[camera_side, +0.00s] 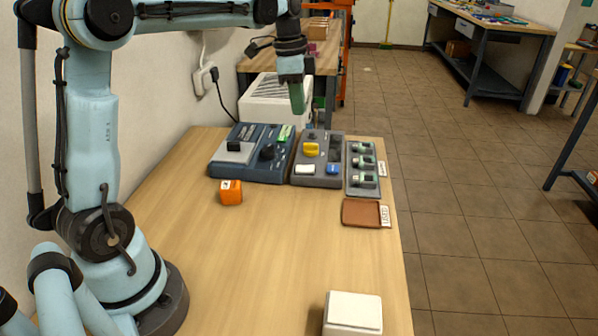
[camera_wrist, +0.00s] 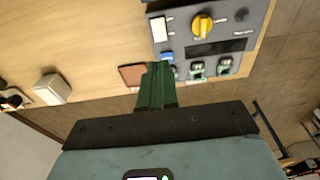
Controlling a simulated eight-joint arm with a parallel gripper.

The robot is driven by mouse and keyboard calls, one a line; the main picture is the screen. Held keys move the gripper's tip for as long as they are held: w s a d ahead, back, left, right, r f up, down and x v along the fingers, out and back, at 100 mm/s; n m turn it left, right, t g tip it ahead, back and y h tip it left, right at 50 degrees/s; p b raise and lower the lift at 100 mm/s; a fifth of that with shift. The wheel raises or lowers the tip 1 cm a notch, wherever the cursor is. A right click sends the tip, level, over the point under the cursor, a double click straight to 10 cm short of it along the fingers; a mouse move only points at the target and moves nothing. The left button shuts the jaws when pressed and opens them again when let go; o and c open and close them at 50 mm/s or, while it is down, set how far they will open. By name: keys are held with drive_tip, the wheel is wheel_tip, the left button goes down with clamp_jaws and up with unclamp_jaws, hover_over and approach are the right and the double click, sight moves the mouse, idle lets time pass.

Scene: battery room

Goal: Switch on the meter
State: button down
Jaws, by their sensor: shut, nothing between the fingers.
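A blue bench unit (camera_side: 228,168) stands at the far end of the table, with a black knob, a small grey plate on top and a lit green patch at its back edge. To its right is a grey panel (camera_side: 318,181) with a yellow rotary knob (camera_side: 311,149), a white button (camera_side: 304,169) and a blue button (camera_side: 332,169). I cannot read which one is the meter. The wrist view shows the yellow knob (camera_wrist: 203,25), a dark window (camera_wrist: 215,48) and the blue button (camera_wrist: 167,57). My gripper (camera_side: 298,110), with green fingers, is shut and empty, raised above the units.
A tray of green modules (camera_side: 352,188) stands right of the panel, with a brown tray (camera_side: 361,213) in front. An orange block (camera_side: 231,192) sits before the blue unit. A white box (camera_side: 352,312) is at the near edge. The table's middle is clear.

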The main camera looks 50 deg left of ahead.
sight(312, 168)
drive_tip(key=shift+w+d, duration=0.45)
drive_tip(key=shift+d, duration=0.15)
drive_tip(key=shift+f, duration=0.1)
drive_tip(key=f, duration=0.9)
drive_tip(key=w+d+f, duration=0.1)
drive_tip(key=f, duration=0.4)
drive_tip(key=shift+w+d, duration=0.1)
drive_tip(key=shift+f, duration=0.1)
drive_tip(key=shift+s+a+r, duration=0.3)
drive_tip(key=shift+s+a, duration=0.2)
